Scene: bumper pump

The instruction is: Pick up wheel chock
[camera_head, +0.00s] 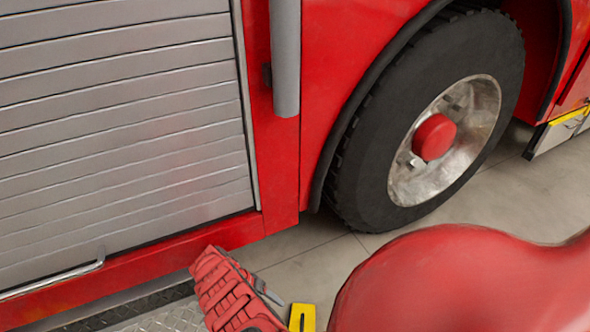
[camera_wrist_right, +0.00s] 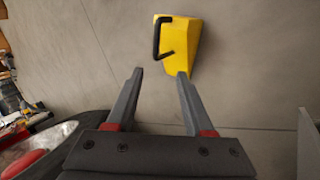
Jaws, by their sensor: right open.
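The yellow wheel chock (camera_wrist_right: 180,44) lies on the grey floor in the right wrist view, with a black bent handle on its left side. In the head view only a small yellow part of the chock (camera_head: 302,317) shows at the bottom edge. My right gripper (camera_wrist_right: 160,75) is open and empty. Its two grey fingers point toward the chock, which appears just beyond the fingertips; the exact gap is hard to tell. In the head view the right gripper (camera_head: 268,290) is partly hidden at the bottom. My left gripper is not in view.
A red fire truck (camera_head: 283,170) with a grey roller shutter (camera_head: 120,110) fills the back. Its large black wheel (camera_head: 430,120) stands to the right of the shutter. A metal tread plate (camera_head: 165,318) is low at left. Open concrete floor (camera_wrist_right: 255,60) surrounds the chock.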

